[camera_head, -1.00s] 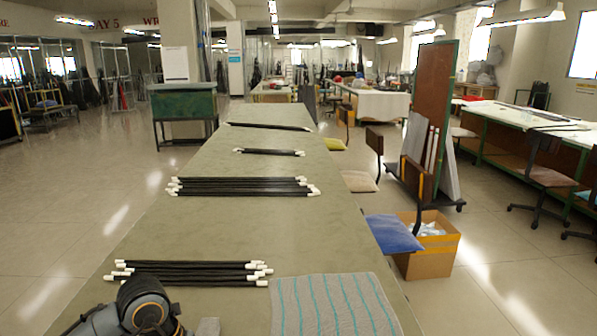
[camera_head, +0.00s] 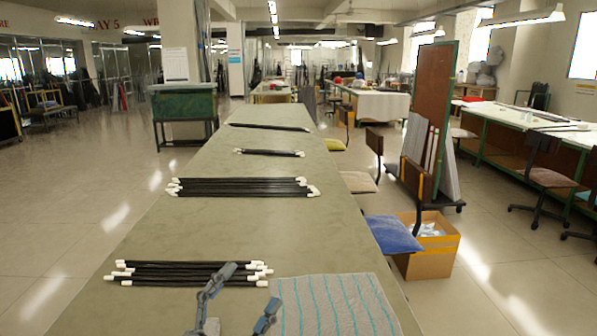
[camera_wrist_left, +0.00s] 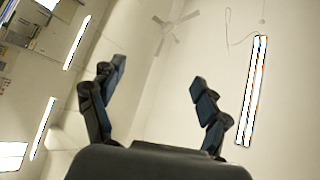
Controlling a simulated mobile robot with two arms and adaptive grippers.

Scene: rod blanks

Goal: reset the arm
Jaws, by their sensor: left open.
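My left gripper (camera_head: 248,294) shows at the bottom of the head view, its two fingers pointing up and spread apart with nothing between them. It is in front of the near bundle of black rods and beside the striped cloth, covering part of the rods. In the left wrist view the gripper (camera_wrist_left: 158,95) is open and empty, with the ceiling, a fan and lamps behind it. My right gripper is not in view.
Several black rods with white ends lie in a near bundle (camera_head: 190,273) and a middle bundle (camera_head: 240,187) on the long table (camera_head: 110,290). A striped cloth (camera_head: 335,305) lies at the near right. A cardboard box (camera_head: 430,262) and chairs stand along the right side.

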